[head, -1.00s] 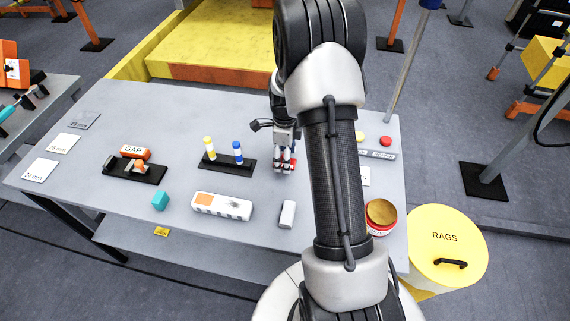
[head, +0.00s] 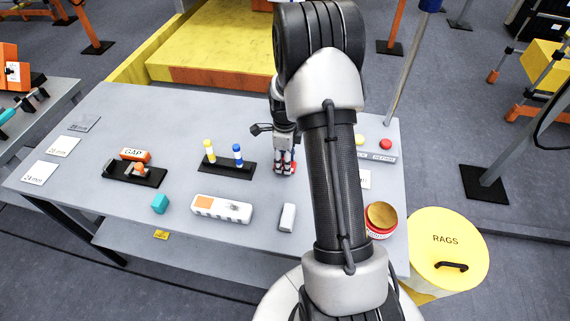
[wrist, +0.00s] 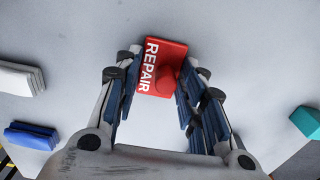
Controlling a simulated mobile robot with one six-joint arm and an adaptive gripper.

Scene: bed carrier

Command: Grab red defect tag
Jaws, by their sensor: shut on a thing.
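The red defect tag (wrist: 151,80) is a small red block with white "REPAIR" lettering and a raised red knob. In the wrist view it sits between the fingers of my gripper (wrist: 163,78), which is shut on it. In the head view a bit of the red tag (head: 292,168) shows at the fingertips of my gripper (head: 284,167), low over the grey table. I cannot tell whether the tag touches the tabletop. My arm hides part of the table to the right.
A yellow RAGS bin (head: 445,255) stands right.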

